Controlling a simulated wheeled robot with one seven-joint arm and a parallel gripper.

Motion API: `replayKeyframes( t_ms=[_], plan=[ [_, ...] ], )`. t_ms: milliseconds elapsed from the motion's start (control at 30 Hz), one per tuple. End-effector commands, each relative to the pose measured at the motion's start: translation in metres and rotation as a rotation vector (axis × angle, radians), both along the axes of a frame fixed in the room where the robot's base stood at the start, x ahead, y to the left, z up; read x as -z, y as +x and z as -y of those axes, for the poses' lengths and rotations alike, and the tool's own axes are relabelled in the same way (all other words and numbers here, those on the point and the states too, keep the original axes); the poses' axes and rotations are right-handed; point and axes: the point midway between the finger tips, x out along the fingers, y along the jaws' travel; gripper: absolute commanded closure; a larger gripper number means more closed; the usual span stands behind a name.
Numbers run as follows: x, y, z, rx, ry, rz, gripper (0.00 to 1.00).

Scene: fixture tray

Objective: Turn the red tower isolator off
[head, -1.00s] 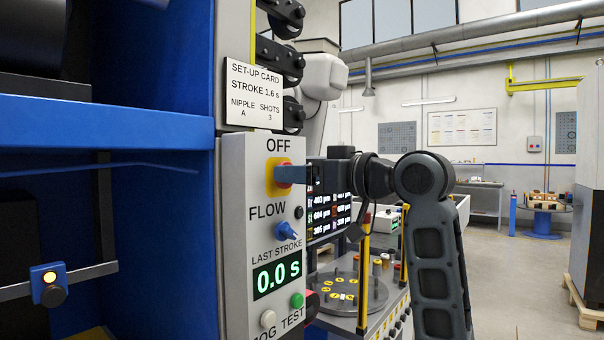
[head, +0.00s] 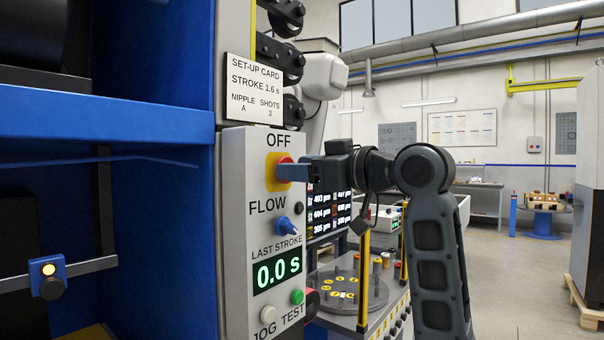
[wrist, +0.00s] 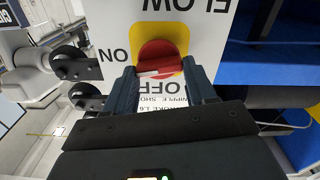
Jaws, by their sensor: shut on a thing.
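The red tower isolator (head: 284,160) is a round red knob on a yellow plate (head: 271,178), on the grey control box below the word OFF. It also shows in the wrist view (wrist: 162,52), with a white mark on its lower part. There the lettering is upside down, with ON at the left and OFF below. My gripper (head: 289,172) reaches in from the right and is shut on the isolator. In the wrist view its fingers (wrist: 160,72) lie on both sides of the knob. The fingers hide part of the knob in the head view.
Below the isolator are a blue FLOW knob (head: 287,228), a display (head: 277,273) reading 0.0 s, and white and green buttons (head: 297,297). A set-up card (head: 254,90) hangs above. A blue frame (head: 110,126) stands left; a round turntable (head: 345,290) stands right.

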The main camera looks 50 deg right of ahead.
Motion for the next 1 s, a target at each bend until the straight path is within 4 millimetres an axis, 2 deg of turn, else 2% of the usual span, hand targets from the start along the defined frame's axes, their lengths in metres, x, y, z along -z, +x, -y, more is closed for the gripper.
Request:
replayKeyframes(
  t_ms=[1000],
  plan=[
    [0.0067,-0.0004,-0.0037,0.001,-0.961,0.032,0.75]
  ],
)
